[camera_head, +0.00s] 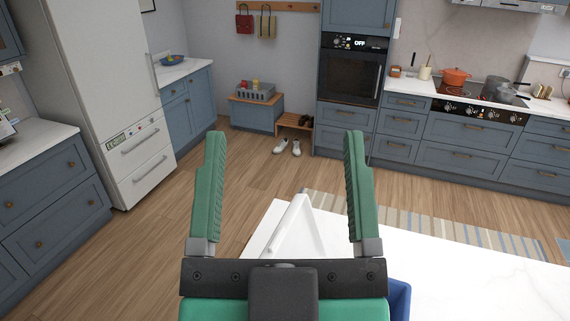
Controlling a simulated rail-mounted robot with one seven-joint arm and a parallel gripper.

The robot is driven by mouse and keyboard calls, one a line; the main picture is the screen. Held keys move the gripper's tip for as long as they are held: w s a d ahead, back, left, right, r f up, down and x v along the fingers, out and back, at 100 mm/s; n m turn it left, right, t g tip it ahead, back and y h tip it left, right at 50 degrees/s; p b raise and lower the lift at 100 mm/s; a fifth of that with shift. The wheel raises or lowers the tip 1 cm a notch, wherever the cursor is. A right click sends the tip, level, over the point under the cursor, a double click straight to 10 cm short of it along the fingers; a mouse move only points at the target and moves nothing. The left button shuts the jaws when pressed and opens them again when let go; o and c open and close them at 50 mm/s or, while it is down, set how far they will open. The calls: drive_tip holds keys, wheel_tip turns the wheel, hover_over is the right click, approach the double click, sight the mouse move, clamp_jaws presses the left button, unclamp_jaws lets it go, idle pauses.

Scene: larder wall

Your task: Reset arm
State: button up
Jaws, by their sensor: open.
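My gripper (283,145) is in the lower middle of the head view, seen from behind. Its two green ridged fingers stand wide apart and point away from me, into the room. Nothing is between the fingertips, so it is open and empty. The fingers hide parts of the wooden floor and of the white counter behind them. The rest of my arm is hidden below the black gripper body.
A white-topped counter (470,275) fills the lower right, with a white triangular object (292,230) and a blue container (400,298) by the gripper. A fridge (105,90) stands left, an oven (350,75) and stove (475,92) behind. The wooden floor (262,180) is largely clear.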

wheel_tip(320, 180, up, 14)
drive_tip(key=p, duration=1.3)
drive_tip(key=shift+p, duration=0.35)
drive_tip(key=shift+w+a, duration=0.1)
